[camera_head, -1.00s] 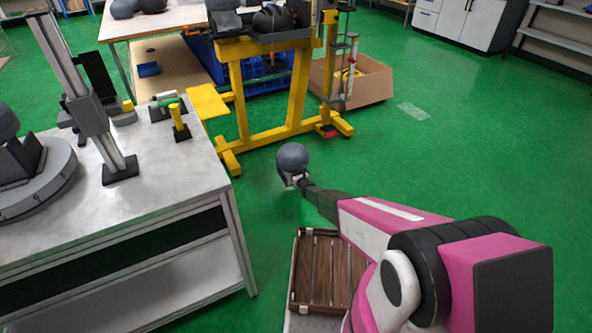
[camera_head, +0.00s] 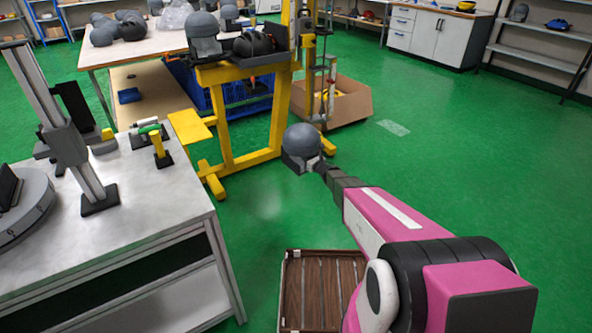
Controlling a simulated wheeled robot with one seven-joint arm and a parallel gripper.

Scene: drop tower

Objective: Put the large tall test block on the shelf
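My gripper (camera_head: 316,164) is at the end of my outstretched arm, in the middle of the head view. It is shut on a dark grey block with a rounded, head-like top (camera_head: 302,141), held in the air over the green floor. The block covers part of the fingers. I cannot tell for sure that this is the large tall test block. Open grey shelves (camera_head: 545,38) stand at the far right wall, well away from my gripper. I cannot tell which shelf the task names.
A metal-topped bench (camera_head: 150,205) is at left. A cardboard box (camera_head: 350,103) stands behind. A slatted wooden crate (camera_head: 287,285) lies below my arm. Green floor is clear at right.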

